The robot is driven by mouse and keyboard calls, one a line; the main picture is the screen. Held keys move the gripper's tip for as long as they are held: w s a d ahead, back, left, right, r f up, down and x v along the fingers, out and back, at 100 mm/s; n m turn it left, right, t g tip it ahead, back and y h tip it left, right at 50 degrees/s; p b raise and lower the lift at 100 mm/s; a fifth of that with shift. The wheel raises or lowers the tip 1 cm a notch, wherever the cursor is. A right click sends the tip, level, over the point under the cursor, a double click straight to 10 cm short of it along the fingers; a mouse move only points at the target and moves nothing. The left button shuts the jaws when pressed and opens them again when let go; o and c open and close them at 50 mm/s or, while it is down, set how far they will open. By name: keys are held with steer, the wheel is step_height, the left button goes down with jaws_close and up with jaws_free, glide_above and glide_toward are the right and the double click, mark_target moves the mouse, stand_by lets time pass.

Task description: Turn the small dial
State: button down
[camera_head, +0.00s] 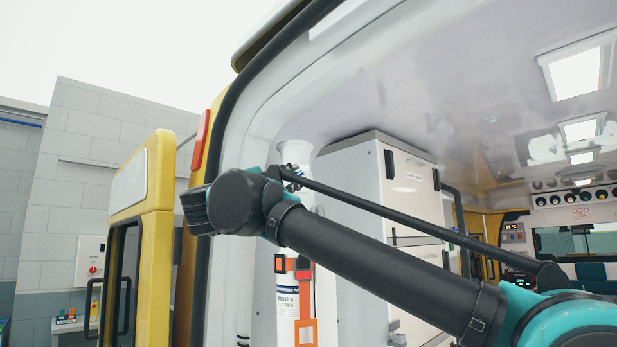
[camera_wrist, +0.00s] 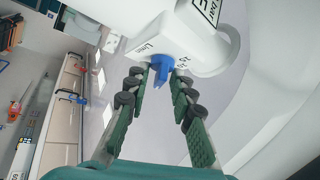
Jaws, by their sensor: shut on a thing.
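The small blue dial (camera_wrist: 161,68) sits on the underside of a white housing with printed markings in the wrist view. My gripper (camera_wrist: 161,80) has its green, dark-padded fingers on either side of the dial, with their tips close at it, and is shut on it. In the head view, my arm hides most of this area. A small blue and metal fitting (camera_head: 293,182) shows just behind the arm, above a white gas cylinder (camera_head: 287,296) with orange straps. I cannot make out my gripper's fingers there.
A white cabinet (camera_head: 408,190) stands right of the cylinder inside the vehicle. The yellow open door (camera_head: 153,200) and the door frame (camera_head: 245,130) are close to my arm on the left. The wrist view shows a pale curved wall (camera_wrist: 265,110) at the right.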

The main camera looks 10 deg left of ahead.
steer(key=shift+m+g, duration=0.3)
steer(key=shift+m, duration=0.1)
steer(key=shift+s+d, duration=0.15)
steer(key=shift+s, duration=0.1)
steer(key=c, duration=1.7)
jaws_free()
steer(key=v, duration=1.2)
steer(key=shift+f, duration=0.1)
